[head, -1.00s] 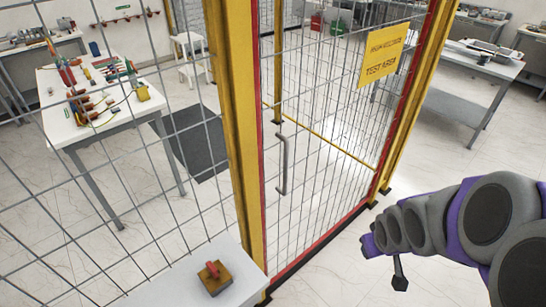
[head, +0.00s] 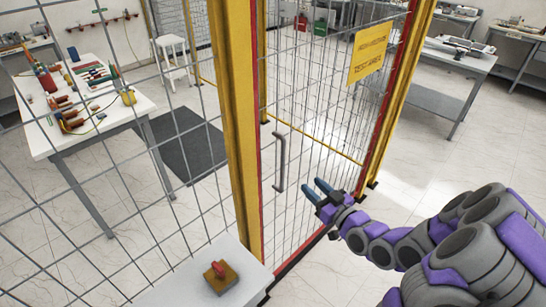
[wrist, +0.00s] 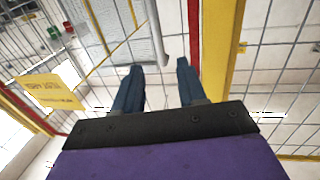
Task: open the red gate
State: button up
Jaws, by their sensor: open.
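The red-framed mesh gate (head: 386,105) stands between yellow posts and appears shut. Its grey vertical handle (head: 281,163) is on the left side of the gate, near the left yellow post (head: 236,130). My gripper (head: 314,188) is open and empty, to the right of the handle's lower end and apart from it. In the wrist view my two blue fingers (wrist: 157,78) are spread, and the handle (wrist: 158,35) shows beyond them, between their directions. The red gate edge (wrist: 194,35) is beyond the right finger.
A yellow sign (head: 368,54) hangs on the gate. A white ledge (head: 180,278) with a red-knobbed yellow switch (head: 219,275) is at the front left. A table with colourful parts (head: 128,122) stands behind the mesh fence. The floor right of the gate is clear.

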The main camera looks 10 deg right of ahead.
aim_at(284, 158)
jog(key=b+x, duration=0.6)
jog(key=x, duration=1.1)
jog(key=shift+w+d+b, duration=0.15)
jog(key=shift+b, duration=0.15)
jog(key=shift+d, duration=0.15)
jog(key=shift+d, duration=0.1)
jog(key=c, duration=0.3)
grip_shut()
